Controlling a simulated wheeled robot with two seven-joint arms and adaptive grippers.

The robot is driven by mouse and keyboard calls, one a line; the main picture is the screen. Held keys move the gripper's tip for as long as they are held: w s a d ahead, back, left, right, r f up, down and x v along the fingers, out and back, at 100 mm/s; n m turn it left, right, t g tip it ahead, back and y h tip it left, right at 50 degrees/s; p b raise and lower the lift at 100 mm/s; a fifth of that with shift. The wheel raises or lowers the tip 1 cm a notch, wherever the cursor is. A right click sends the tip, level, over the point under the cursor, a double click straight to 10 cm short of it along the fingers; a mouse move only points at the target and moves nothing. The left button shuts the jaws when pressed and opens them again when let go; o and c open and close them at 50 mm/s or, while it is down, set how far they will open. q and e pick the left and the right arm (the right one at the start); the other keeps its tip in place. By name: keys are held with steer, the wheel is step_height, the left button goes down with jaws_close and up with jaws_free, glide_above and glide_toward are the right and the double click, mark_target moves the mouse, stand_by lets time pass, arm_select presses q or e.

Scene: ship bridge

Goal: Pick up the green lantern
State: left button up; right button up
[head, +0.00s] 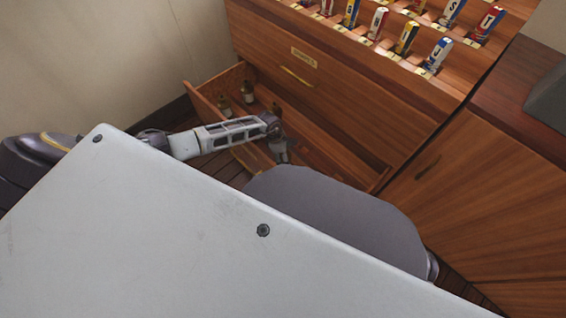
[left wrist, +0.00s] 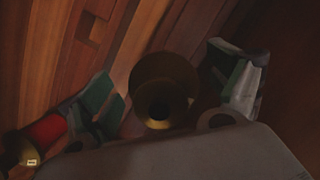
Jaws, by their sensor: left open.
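My left gripper (head: 281,150) reaches down into the open lower drawer (head: 205,100) of the wooden cabinet in the head view. In the left wrist view, the gripper (left wrist: 168,92) is open, with one green-padded finger on each side of a round brass-coloured thing (left wrist: 160,82). This thing is seen from above, with a dark opening in its middle. It may be the lantern's top, but I see no green on it. The fingers appear apart from it. In the head view, the gripper and my body hide that part of the drawer. My right gripper is not in view.
Small dark bottle-like things (head: 247,91) stand at the drawer's far left end. A red thing (left wrist: 46,134) with a small tag lies left of the fingers in the wrist view. The drawer's walls are close around the hand. Flag slots (head: 405,40) fill the cabinet's upper part.

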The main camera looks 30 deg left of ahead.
arm_select(q)
steer(key=shift+f, duration=0.2)
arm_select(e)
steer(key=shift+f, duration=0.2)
arm_select(q)
steer(key=c, duration=1.8)
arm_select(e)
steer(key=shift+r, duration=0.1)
arm_select(q)
steer(key=shift+w+r, duration=0.1)
steer(key=shift+r, duration=0.1)
steer(key=shift+c, duration=0.2)
